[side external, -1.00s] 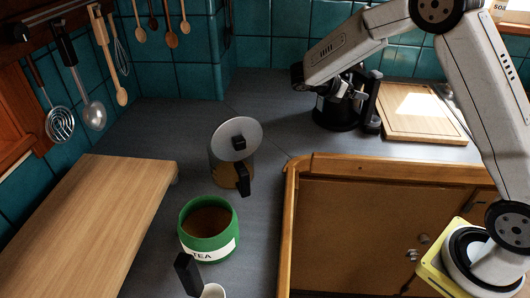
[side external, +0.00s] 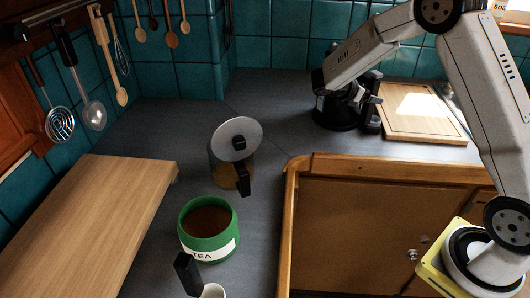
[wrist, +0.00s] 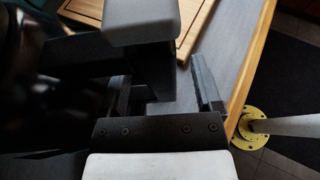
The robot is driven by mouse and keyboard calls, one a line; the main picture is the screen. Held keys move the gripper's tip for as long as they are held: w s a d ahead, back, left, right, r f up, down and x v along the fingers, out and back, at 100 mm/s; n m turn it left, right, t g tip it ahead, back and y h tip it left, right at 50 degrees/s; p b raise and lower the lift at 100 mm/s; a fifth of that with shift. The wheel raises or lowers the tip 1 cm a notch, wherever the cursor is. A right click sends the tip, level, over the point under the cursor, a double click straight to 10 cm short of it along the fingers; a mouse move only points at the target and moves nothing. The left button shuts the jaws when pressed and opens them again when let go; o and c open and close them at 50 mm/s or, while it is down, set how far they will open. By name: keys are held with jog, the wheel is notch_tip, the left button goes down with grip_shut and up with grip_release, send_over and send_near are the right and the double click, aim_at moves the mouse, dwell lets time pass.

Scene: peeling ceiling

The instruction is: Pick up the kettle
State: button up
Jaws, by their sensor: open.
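The kettle (side external: 335,113) is dark and stands on the back counter, left of a cutting board. Its upright black handle (side external: 371,105) is on its right side. In the side view my gripper (side external: 357,94) is at the kettle's upper part beside the handle, and its fingers are hard to make out. In the wrist view my gripper (wrist: 165,90) is open, with the grey-black handle (wrist: 142,22) between the fingers, closer to the left one. I cannot tell whether they touch. The kettle's dark body (wrist: 35,60) fills the left side, blurred.
A cutting board (side external: 420,112) lies right of the kettle. A lidded metal pot (side external: 226,172), a green tea tin (side external: 209,232) and a wooden board (side external: 85,215) are on the left counter. Utensils hang on the tiled wall. Counter left of the kettle is clear.

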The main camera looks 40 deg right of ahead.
jog(key=shift+s+d+f, duration=0.15)
jog(key=shift+d+f, duration=0.05)
jog(key=shift+d, duration=0.35)
grip_shut()
dwell(1.3)
jog(key=shift+r, duration=0.15)
